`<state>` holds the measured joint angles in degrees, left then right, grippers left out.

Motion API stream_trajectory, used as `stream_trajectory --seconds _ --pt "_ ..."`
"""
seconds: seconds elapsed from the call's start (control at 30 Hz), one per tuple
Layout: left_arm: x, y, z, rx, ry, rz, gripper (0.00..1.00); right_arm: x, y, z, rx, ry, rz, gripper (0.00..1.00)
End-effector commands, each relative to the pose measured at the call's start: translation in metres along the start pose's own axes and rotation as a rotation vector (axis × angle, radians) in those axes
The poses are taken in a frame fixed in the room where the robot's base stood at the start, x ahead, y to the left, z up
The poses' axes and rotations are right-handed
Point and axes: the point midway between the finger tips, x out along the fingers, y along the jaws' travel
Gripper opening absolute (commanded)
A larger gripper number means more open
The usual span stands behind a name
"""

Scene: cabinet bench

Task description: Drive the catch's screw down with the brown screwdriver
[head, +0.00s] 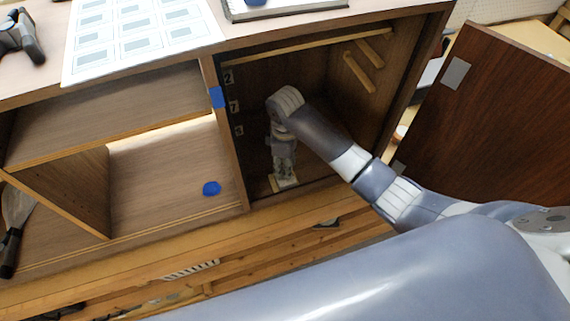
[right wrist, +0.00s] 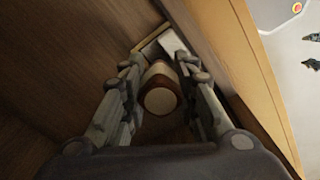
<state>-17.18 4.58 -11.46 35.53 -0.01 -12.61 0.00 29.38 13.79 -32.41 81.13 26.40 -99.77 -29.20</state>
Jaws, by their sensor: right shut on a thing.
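My right gripper (head: 285,172) reaches down inside the right-hand cabinet compartment, close to its floor. In the right wrist view its two fingers stand either side of the brown screwdriver (right wrist: 161,93), shut on it. The screwdriver's round, pale handle end faces the camera, with brown around it. Its shaft and tip are hidden. A pale plate (head: 285,184), apparently the catch, lies on the compartment floor below the gripper; a pale part also shows beyond the handle in the wrist view (right wrist: 172,43). The screw is hidden. My left gripper is not in view.
The cabinet's side wall and front edge run close beside the right gripper. The dark door (head: 500,110) stands open at right. A printed sheet (head: 140,38) and a dark tool (head: 20,38) lie on top.

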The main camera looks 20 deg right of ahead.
Motion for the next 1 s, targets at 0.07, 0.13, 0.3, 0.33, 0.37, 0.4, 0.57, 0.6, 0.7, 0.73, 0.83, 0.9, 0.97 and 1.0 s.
stream_trajectory --seconds 0.07,0.13,0.3,0.33,0.37,0.4,0.57,0.6,0.7,0.73,0.83,0.9,0.97,1.0 --pt "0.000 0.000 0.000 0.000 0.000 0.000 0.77 0.002 -0.001 0.001 0.000 -0.003 -0.003 0.02" --pt "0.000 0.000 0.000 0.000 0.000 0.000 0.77 0.002 -0.001 0.001 0.000 -0.003 -0.002 0.02" --pt "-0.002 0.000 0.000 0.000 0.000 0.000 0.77 -0.002 0.000 0.000 -0.033 -0.001 0.001 0.02" --pt "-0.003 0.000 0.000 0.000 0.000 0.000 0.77 -0.003 0.001 -0.001 -0.049 -0.001 0.003 0.02" --pt "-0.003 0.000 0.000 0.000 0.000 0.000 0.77 -0.005 0.001 -0.001 -0.068 0.000 0.004 0.02" --pt "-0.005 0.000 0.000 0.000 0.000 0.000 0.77 -0.007 0.001 -0.002 -0.100 0.001 0.006 0.02" --pt "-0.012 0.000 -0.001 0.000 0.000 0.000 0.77 -0.019 0.003 -0.007 -0.283 0.008 0.016 0.02" --pt "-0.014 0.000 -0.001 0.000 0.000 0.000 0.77 -0.022 0.004 -0.008 -0.340 0.007 0.019 0.02" --pt "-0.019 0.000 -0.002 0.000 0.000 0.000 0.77 -0.030 0.004 -0.010 -0.492 0.009 0.023 0.02" --pt "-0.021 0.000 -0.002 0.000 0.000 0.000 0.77 -0.033 0.005 -0.011 -0.543 0.009 0.025 0.02" --pt "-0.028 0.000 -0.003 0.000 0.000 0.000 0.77 -0.042 0.005 -0.012 -0.714 0.007 0.028 0.02" --pt "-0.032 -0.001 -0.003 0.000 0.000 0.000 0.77 -0.048 0.006 -0.012 -0.842 0.004 0.029 0.02" --pt "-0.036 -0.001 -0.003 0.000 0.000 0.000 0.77 -0.052 0.005 -0.012 -0.953 0.003 0.029 0.02" --pt "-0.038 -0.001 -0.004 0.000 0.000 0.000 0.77 -0.055 0.005 -0.012 -1.024 0.000 0.027 0.02"
